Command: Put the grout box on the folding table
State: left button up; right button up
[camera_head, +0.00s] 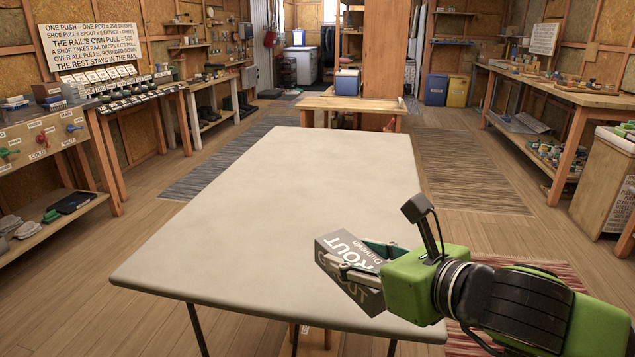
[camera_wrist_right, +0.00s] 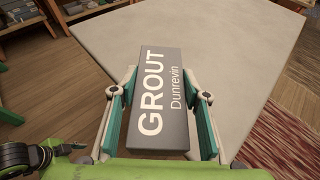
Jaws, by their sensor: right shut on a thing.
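The grout box (camera_head: 345,252) is a grey box with white "GROUT" lettering. My right gripper (camera_head: 358,262) is shut on it, over the near right part of the folding table (camera_head: 270,200). In the right wrist view the box (camera_wrist_right: 160,100) lies between the two fingers of the gripper (camera_wrist_right: 160,112), lettering facing the camera. The pale tabletop (camera_wrist_right: 215,45) shows beyond it. I cannot tell whether the box touches the tabletop. A dark part of my left arm shows at the lower left of the wrist view; its jaws are unclear. My left gripper is outside the head view.
The folding table's top is otherwise bare, with wide free room. A wooden bench (camera_head: 355,104) with a blue-and-white box (camera_head: 347,83) stands beyond it. Shelves with goods line the left wall, and a workbench (camera_head: 560,92) stands at right. Striped rugs (camera_head: 470,175) lie on the floor.

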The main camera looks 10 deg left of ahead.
jog(key=w+d+r+b, duration=0.1)
jog(key=w+d+r, duration=0.1)
jog(key=w+d, duration=0.75)
jog(key=w+a+f, duration=0.1)
jog(key=w+f, duration=0.1)
jog(key=w, duration=0.1)
jog(key=w+a+f, duration=0.2)
jog(key=w+f, duration=0.1)
jog(key=w+a+f+b, duration=0.1)
jog(key=w+a+f, duration=0.1)
jog(key=w+f, duration=0.1)
jog(key=shift+w+a+f, duration=0.2)
jog(key=shift+w, duration=0.15)
jog(key=shift+w+a+f, duration=0.25)
jog(key=shift+w+f, duration=0.15)
jog(key=shift+f, duration=0.2)
notch_tip(320, 180, down, 3)
jog(key=shift+w+f+b, duration=0.15)
jog(key=shift+b, duration=0.3)
jog(key=o, duration=1.5)
jog(key=shift+f, duration=0.1)
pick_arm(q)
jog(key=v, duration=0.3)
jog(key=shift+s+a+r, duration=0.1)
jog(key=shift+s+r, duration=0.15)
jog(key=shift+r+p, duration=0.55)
pick_arm(e)
jog(key=v, duration=1.2)
